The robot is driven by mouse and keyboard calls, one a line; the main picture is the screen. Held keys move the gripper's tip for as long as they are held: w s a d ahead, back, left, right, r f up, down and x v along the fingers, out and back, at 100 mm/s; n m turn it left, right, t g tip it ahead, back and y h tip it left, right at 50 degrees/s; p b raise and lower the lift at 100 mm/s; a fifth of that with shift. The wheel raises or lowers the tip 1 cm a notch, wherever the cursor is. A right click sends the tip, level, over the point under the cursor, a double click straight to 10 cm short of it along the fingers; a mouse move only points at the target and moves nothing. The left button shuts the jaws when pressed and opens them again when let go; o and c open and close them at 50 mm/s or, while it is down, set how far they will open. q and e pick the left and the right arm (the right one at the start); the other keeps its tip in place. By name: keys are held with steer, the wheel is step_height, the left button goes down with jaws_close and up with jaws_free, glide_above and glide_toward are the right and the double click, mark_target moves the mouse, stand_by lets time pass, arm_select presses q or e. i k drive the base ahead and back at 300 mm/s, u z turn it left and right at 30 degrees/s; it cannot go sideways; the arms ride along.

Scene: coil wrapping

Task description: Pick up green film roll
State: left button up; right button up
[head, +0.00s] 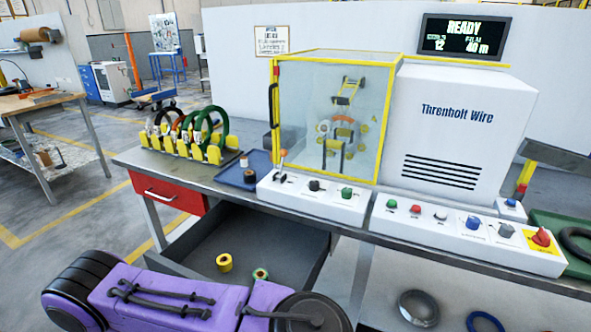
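A small film roll with a green outer edge and a pale core, the green film roll (261,274), is in the open grey drawer (262,222) below the bench. Its lower part is hidden behind my purple arm. A yellow film roll (224,262) is in the same drawer, to its left. The purple arm crosses the bottom of the head view in front of the drawer. Neither of my grippers shows, so I cannot see whether either one holds anything.
A yellow rack (181,149) of coils and a blue tray (244,175) with small rolls stand on the bench. A clear yellow-framed cabinet (330,115) and control panels stand to the right. The drawer floor behind the rolls is clear. Rings lie on the lower shelf.

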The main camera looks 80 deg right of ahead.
mark_target(261, 275)
steer(key=k, duration=0.4)
steer(key=z, duration=0.85)
